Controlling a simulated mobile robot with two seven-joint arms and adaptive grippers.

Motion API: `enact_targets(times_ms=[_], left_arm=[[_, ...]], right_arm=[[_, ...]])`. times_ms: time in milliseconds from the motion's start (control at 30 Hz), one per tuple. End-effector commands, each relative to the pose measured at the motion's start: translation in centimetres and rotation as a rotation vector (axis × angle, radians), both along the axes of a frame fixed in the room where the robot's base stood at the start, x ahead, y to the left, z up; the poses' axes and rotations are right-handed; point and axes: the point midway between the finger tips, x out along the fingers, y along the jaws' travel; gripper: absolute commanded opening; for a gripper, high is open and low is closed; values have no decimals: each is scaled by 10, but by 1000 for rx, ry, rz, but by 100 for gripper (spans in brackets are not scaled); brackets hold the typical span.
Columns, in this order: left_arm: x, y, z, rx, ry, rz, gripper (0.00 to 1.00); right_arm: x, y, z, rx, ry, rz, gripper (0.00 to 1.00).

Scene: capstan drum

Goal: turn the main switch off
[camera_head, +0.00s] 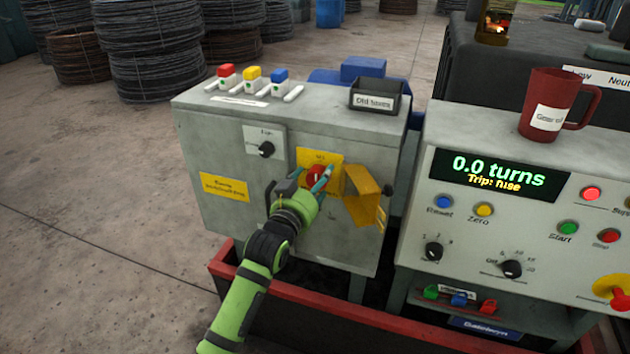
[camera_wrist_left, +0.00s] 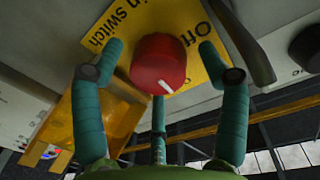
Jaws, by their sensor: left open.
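The main switch is a red round knob (camera_head: 316,176) on a yellow plate (camera_head: 307,157) on the front of the left grey cabinet. In the left wrist view the red knob (camera_wrist_left: 158,64) has a white mark that points down and slightly right in the picture, away from the word "Off" at the upper right of the yellow plate (camera_wrist_left: 160,22). My left gripper (camera_head: 309,181) is at the knob, its teal fingers open and spread on either side of it. In the left wrist view gaps show between the fingers and the knob. My right gripper is not in view.
A yellow flap (camera_head: 363,195) stands open just right of the knob. A small black selector (camera_head: 266,149) is at its upper left. A black bin (camera_head: 376,99) and coloured blocks sit on the cabinet (camera_head: 209,149). A console (camera_head: 497,207) with a red mug (camera_head: 556,100) stands right.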

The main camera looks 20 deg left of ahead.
Motion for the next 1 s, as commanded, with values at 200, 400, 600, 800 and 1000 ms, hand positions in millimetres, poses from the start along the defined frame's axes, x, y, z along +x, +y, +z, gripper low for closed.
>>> enact_targets(times_ms=[200,400,600,800,1000], left_arm=[[0,0,0,0,0,0,23],[0,0,1,-1,-3,-1,18],[0,0,3,-32,-5,-1,18],[0,0,6,-129,-4,0,18],[0,1,7,-293,1,0,18]], right_arm=[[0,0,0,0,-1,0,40],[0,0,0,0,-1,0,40],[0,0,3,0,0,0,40],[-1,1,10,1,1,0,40],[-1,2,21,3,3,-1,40]])
